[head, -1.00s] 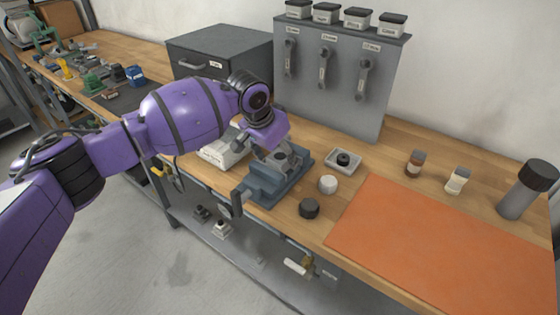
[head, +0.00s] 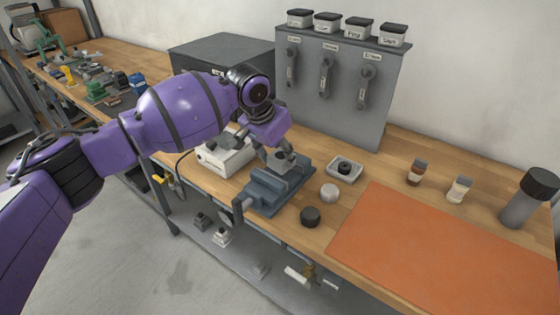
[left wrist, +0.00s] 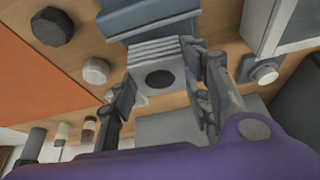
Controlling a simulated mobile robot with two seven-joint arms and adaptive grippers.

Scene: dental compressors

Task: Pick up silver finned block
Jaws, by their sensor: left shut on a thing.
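The silver finned block (left wrist: 160,65) sits between the fingers of my left gripper in the left wrist view, its fins toward the blue vise and a dark round hole in its face. My left gripper (head: 281,161) is shut on the block at the blue-grey vise (head: 268,192). In the left wrist view the gripper (left wrist: 165,85) has one finger on each side of the block, and the vise (left wrist: 150,17) lies just beyond. In the head view the fingers largely hide the block. I cannot tell whether it still touches the vise. My right gripper is not in view.
A white device (head: 226,157) stands left of the vise. A black knob (head: 310,217), a white knob (head: 329,193) and a small tray (head: 345,170) lie to its right. The orange mat (head: 440,245) is mostly clear. A grey panel (head: 335,90) stands behind.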

